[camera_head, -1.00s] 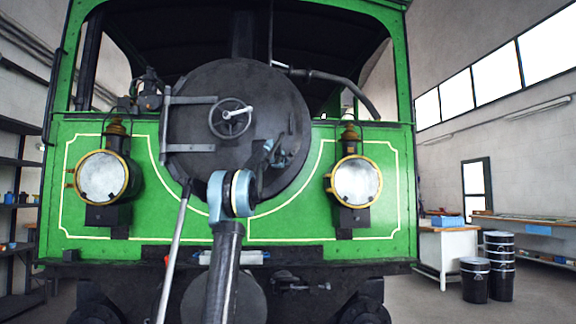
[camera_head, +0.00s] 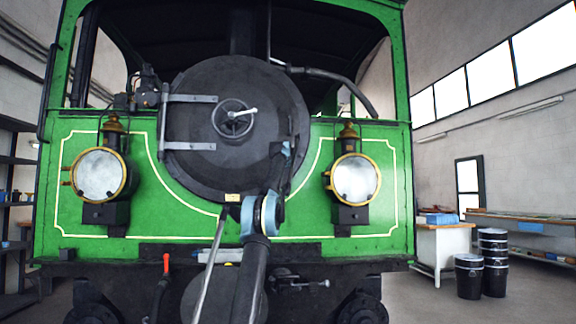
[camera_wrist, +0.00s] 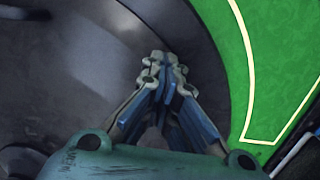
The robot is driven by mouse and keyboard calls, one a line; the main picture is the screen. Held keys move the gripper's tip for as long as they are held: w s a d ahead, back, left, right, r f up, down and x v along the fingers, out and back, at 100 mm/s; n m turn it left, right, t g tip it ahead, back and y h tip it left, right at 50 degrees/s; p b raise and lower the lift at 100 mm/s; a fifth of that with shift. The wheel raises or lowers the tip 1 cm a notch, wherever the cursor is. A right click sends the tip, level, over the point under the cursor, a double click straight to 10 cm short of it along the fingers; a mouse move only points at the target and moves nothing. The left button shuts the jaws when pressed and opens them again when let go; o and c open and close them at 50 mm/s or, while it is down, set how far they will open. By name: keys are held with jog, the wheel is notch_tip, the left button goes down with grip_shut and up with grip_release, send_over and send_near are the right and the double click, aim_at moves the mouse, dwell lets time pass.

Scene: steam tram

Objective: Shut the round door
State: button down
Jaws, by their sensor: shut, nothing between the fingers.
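The round door (camera_head: 205,95) is a dark disc on the front of the green steam tram (camera_head: 80,215). Two hinge straps (camera_head: 190,146) hold it at its left side, and a handwheel (camera_head: 233,118) sits at its middle. In the head view it looks nearly flush with the front; whether it is fully seated I cannot tell. My gripper (camera_head: 284,150) is at the door's lower right part. In the wrist view my gripper (camera_wrist: 163,65) is shut and empty, its tips over the dark door (camera_wrist: 60,90) near the green panel. Contact is unclear.
Two round brass-rimmed lamps, left (camera_head: 99,176) and right (camera_head: 355,180), stick out beside the door. A red-handled lever (camera_head: 166,262) stands at lower left. Black drums (camera_head: 469,276) and a white cabinet (camera_head: 446,247) stand at the right, with open floor near them.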

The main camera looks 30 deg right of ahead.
jog(key=shift+w+d+f, duration=0.15)
jog(key=shift+w+d, duration=0.05)
jog(key=shift+w, duration=0.15)
jog(key=shift+s, duration=0.15)
jog(key=s+d+v, duration=0.1)
jog(key=v, duration=1.2)
jog(key=shift+s, duration=0.15)
dwell(0.6)
jog(key=shift+d, duration=0.1)
